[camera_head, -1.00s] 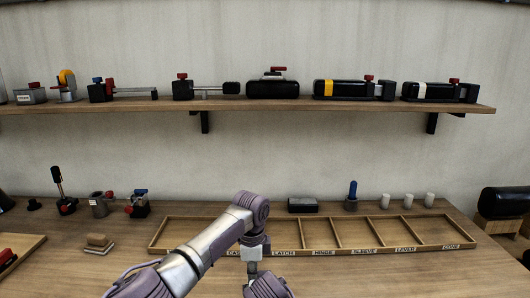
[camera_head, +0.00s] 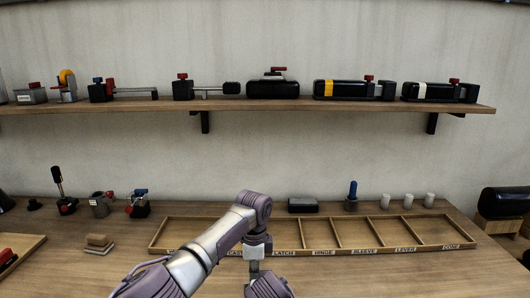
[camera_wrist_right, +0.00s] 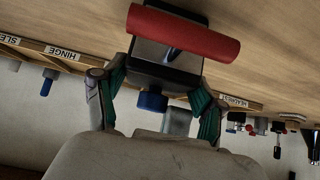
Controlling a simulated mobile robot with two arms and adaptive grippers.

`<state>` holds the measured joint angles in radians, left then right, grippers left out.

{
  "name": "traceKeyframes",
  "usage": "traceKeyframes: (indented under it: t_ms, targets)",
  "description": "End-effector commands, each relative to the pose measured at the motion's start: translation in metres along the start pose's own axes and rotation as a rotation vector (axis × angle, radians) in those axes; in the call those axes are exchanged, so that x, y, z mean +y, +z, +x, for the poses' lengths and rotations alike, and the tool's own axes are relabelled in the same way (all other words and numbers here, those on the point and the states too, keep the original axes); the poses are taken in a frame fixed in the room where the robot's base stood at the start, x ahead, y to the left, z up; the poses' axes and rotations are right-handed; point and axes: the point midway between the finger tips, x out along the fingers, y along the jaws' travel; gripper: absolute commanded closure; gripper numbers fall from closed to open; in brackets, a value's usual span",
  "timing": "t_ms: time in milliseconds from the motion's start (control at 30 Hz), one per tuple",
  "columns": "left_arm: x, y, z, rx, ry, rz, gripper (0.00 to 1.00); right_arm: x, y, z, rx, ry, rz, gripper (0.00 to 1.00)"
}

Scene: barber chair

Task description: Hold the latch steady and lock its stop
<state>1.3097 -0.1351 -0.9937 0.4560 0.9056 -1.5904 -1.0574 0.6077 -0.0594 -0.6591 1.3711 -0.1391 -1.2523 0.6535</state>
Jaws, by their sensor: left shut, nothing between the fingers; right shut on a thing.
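In the right wrist view, my right gripper (camera_wrist_right: 152,118) is shut on a dark block-shaped latch (camera_wrist_right: 160,62). A red cylindrical bar (camera_wrist_right: 183,33) crosses its far side, and a blue knob (camera_wrist_right: 151,101) shows between the fingers. A grey piece (camera_wrist_right: 177,121) sits beside the knob; I cannot tell what it belongs to. In the head view my left arm reaches from the lower left to the tray's front edge. My left gripper (camera_head: 254,268) is shut and empty there, its tips hard to make out. The latch and right gripper cannot be made out in the head view.
A wooden tray (camera_head: 376,250) with labelled compartments, including LATCH and HINGE, lies on the bench, its visible compartments empty. Small fixtures (camera_head: 101,204) stand at the back left, and white cylinders (camera_head: 408,201) behind the tray. A wall shelf (camera_head: 240,105) holds several assemblies. The front right bench is clear.

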Motion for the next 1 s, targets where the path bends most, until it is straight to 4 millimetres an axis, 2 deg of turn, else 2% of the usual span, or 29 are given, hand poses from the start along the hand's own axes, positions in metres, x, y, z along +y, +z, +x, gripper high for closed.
traceKeyframes:
  t_ms: [33, 333, 733, 1000]
  targets:
    - [0.002, -0.009, -0.002, 0.018, -0.004, 0.013, 1.0, -0.009, 0.001, -0.002, 0.002, -0.018, -0.006, 0.99]
    - [0.004, -0.003, -0.005, 0.019, -0.004, 0.014, 1.0, -0.01, 0.001, -0.003, 0.002, -0.021, -0.006, 0.99]
    - [0.003, 0.002, -0.051, 0.012, -0.004, 0.009, 1.0, -0.006, 0.0, -0.002, 0.001, -0.013, -0.003, 0.99]
    - [0.003, 0.004, -0.061, 0.008, -0.001, 0.006, 1.0, -0.004, 0.0, -0.001, 0.001, -0.009, -0.002, 0.99]
